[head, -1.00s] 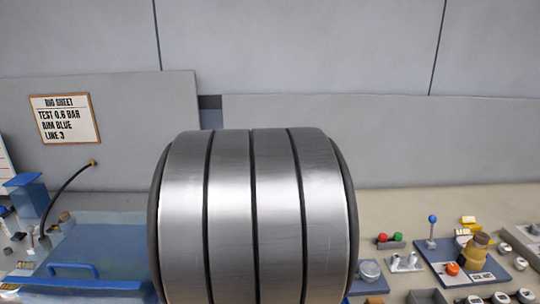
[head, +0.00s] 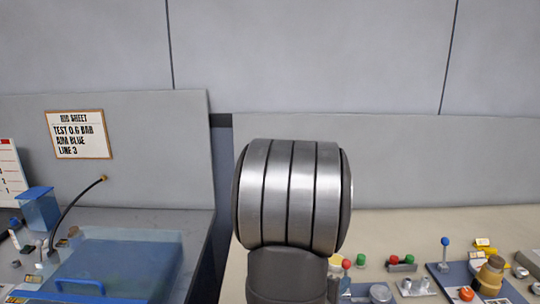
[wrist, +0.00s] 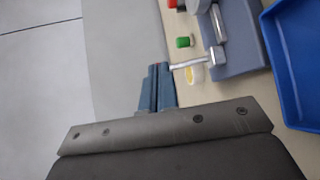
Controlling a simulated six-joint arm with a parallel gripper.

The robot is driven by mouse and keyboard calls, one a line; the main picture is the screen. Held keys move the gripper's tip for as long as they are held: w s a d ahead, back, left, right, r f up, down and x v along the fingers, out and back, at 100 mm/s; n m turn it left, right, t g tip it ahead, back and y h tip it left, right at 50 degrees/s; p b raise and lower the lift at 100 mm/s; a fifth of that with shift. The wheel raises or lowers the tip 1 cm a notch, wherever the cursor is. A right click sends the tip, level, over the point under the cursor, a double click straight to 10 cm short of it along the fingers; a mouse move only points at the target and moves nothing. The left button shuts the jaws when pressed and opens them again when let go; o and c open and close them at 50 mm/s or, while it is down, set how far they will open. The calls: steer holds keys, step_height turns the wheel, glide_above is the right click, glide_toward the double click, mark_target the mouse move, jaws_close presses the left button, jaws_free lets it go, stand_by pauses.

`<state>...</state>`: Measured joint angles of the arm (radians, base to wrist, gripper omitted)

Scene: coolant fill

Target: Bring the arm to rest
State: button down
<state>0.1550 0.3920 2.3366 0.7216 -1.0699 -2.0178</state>
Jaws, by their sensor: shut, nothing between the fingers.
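My arm's banded metal joint (head: 290,195) stands large in the middle of the head view, with a dark link below it. It hides part of the bench behind. My gripper does not show in the head view. In the wrist view my gripper (wrist: 158,72) has its blue-grey fingers together, shut and empty. The fingertips appear beside the edge of a beige surface (wrist: 188,92), left of a metal fitting (wrist: 192,65). I cannot tell whether they touch anything.
A clear blue-tinted box (head: 120,262) with a blue handle is at left, near a black hose (head: 72,208). A rig sheet (head: 78,134) hangs on the panel. At right are red and green caps (head: 402,260) and a blue board (head: 440,275). A blue tray (wrist: 292,60) lies right in the wrist view.

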steer(key=shift+w+r, duration=0.1)
stand_by(0.5)
steer(key=a+r+n+g, duration=0.1)
steer(key=a+r, duration=0.6)
steer(key=d+f, duration=0.7)
steer(key=s+a+f+m+t+h, duration=0.1)
steer(key=s+a+m+t, duration=0.1)
steer(key=s+a, duration=0.5)
steer(key=shift+s+f+m+t, duration=0.3)
steer(key=shift+s+f+m, duration=0.1)
steer(key=shift+s, duration=0.8)
stand_by(0.4)
